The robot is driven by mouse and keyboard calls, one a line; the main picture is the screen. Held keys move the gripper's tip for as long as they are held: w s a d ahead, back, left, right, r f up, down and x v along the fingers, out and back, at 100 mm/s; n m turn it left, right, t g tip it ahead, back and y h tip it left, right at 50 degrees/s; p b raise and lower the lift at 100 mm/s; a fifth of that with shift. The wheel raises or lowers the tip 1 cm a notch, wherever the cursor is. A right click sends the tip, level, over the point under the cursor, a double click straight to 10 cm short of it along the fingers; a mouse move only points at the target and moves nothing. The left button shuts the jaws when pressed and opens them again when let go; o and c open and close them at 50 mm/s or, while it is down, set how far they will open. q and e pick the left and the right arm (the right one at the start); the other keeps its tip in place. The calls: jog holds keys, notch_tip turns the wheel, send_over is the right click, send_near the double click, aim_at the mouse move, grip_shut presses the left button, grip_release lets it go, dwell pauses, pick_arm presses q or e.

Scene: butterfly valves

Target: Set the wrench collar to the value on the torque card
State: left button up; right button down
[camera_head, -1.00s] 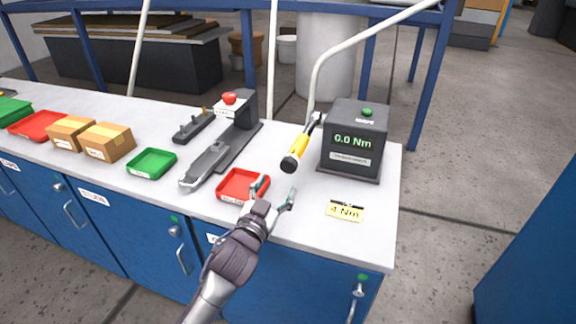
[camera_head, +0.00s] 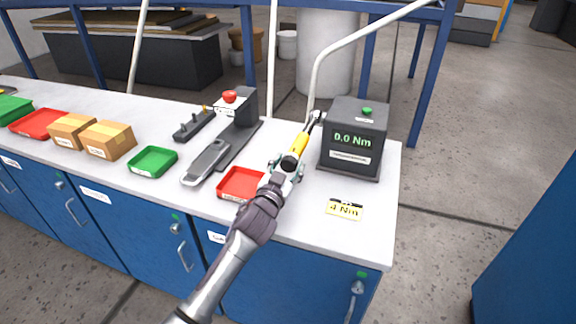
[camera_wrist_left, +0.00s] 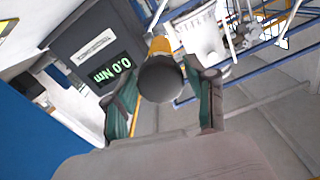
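A torque wrench (camera_head: 301,143) with a yellow grip and black end collar stands tilted beside the tester on the bench. The tester (camera_head: 352,150) is a dark box reading 0.0 Nm. The yellow torque card (camera_head: 345,209) on the bench top reads 4 Nm. My left gripper (camera_head: 287,168) is at the wrench's black end. In the left wrist view the black collar end (camera_wrist_left: 160,79) lies between the two open green-padded fingers (camera_wrist_left: 165,105), with gaps visible at its sides. My right gripper is not in view.
A red tray (camera_head: 240,184), a green tray (camera_head: 153,161) and cardboard boxes (camera_head: 108,139) stand along the bench to the left. A device with a red button (camera_head: 229,97) stands behind them. Bare bench top lies around the card.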

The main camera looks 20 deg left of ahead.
pick_arm(q)
jog(key=c, duration=0.7)
jog(key=shift+m, duration=0.3)
jog(key=m+p, duration=0.1)
jog(key=m, duration=0.3)
jog(key=shift+m, duration=0.3)
jog(key=m, duration=0.5)
jog(key=shift+p, duration=0.35)
jog(key=m+p, duration=0.1)
jog(key=m, duration=0.5)
jog(key=shift+m, duration=0.3)
jog(key=m, duration=0.3)
jog(key=shift+m+p, duration=0.3)
jog(key=shift+p, duration=0.1)
jog(key=shift+m+p, duration=0.35)
jog(key=shift+m, duration=1.15)
